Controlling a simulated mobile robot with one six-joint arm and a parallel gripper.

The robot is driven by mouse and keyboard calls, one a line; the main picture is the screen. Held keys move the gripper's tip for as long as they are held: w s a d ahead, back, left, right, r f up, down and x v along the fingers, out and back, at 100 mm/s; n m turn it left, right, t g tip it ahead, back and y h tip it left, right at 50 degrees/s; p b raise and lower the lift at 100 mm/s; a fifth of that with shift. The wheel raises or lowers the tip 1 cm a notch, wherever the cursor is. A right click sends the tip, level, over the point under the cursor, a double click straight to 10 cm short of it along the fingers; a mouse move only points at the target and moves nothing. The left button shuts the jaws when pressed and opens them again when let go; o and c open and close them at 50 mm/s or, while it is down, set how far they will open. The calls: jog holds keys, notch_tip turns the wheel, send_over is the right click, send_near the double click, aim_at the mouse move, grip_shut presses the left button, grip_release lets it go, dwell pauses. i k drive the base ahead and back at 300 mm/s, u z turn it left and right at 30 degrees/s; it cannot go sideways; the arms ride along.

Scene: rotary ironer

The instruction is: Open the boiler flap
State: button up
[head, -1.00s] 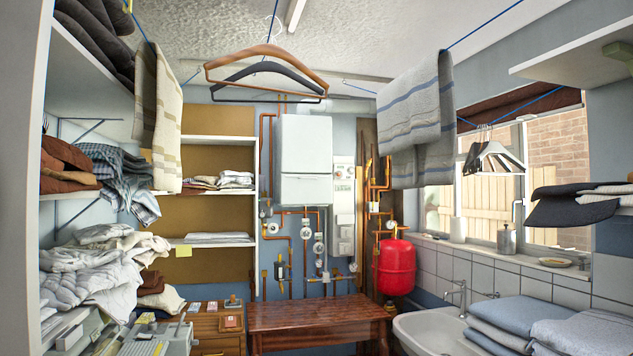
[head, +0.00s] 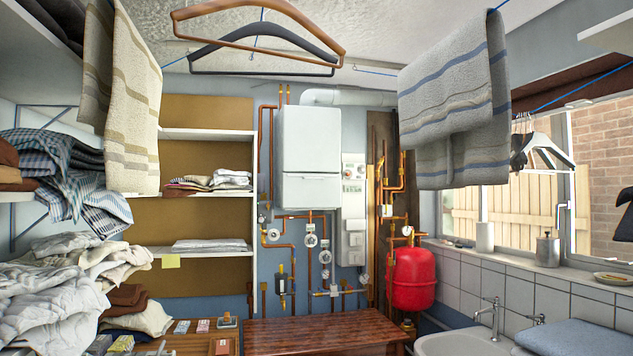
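The white boiler (head: 310,140) hangs on the blue back wall in the head view, a little left of the middle. A seam crosses its front low down, and the lower panel (head: 310,190), which looks like the flap, appears closed and flush with the body. Copper pipes, valves and round gauges sit below it. My gripper is not in view.
A wooden bench (head: 325,333) stands below the boiler. A red tank (head: 411,278) is to its right, and a shelf unit (head: 207,195) to its left. Hangers (head: 262,45) and towels (head: 455,95) hang overhead. A sink (head: 470,338) is at lower right; laundry is piled at left.

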aim_at(299, 190)
jog(key=i, duration=1.6)
jog(key=u, duration=0.9)
jog(key=i, duration=0.7)
jog(key=u, duration=0.2)
